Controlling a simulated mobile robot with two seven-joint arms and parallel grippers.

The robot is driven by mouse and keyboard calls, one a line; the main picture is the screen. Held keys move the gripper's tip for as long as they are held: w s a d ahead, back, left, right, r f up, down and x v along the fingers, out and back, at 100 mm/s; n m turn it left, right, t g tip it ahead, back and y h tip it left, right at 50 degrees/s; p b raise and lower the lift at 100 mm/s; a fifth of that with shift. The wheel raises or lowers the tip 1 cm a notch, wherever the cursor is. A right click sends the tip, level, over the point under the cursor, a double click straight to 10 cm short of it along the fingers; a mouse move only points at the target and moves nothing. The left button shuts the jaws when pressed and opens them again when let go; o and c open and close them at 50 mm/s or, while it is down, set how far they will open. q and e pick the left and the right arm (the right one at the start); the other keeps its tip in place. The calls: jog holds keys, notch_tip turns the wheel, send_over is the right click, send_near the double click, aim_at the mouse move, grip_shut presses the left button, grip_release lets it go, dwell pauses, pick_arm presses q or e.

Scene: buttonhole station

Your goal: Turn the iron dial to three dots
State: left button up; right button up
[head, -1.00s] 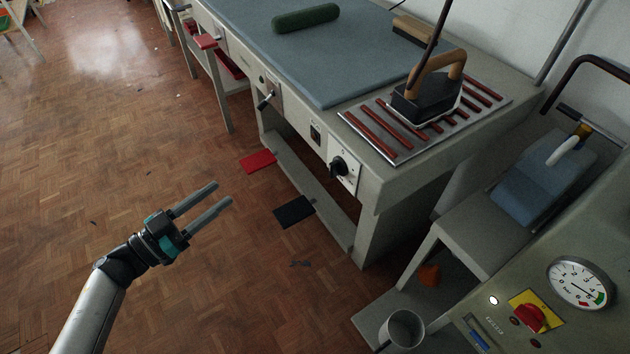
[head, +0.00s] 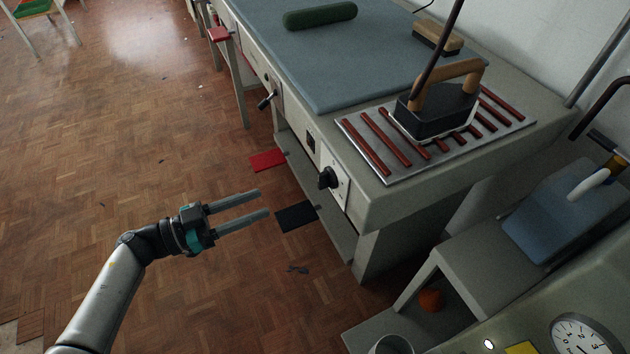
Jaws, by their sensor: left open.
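The iron dial (head: 327,178) is a black knob on a white plate (head: 340,190) on the front of the ironing table, near its right end. The dots are too small to read, so I cannot tell its setting. The iron (head: 433,112), black with a wooden handle, stands on the red-barred metal rest above the dial. My left gripper (head: 264,203) is open and empty. In the picture it is left of the dial and a little below it, apart from it, with its fingers pointing right. My right gripper is not in view.
The ironing table (head: 400,205) has a blue-grey top with a green roll (head: 320,16) and a brush (head: 438,38). A lever (head: 267,100) sticks out of its front. Red (head: 267,160) and black (head: 296,217) pedals sit low. A gauge (head: 583,338) is at lower right.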

pick_arm(q)
jog(key=b, duration=0.1)
send_near(326, 180)
jog(key=x, duration=0.2)
jog(key=shift+w+b+x, duration=0.25)
jog(key=shift+b+x, duration=0.35)
jog(key=shift+x, duration=1.95)
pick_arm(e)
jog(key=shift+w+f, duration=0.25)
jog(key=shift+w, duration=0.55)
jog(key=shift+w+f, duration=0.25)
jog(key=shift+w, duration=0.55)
pick_arm(q)
jog(key=shift+a+f, duration=0.1)
jog(key=shift+a, duration=0.1)
jog(key=shift+c, duration=0.2)
grip_shut()
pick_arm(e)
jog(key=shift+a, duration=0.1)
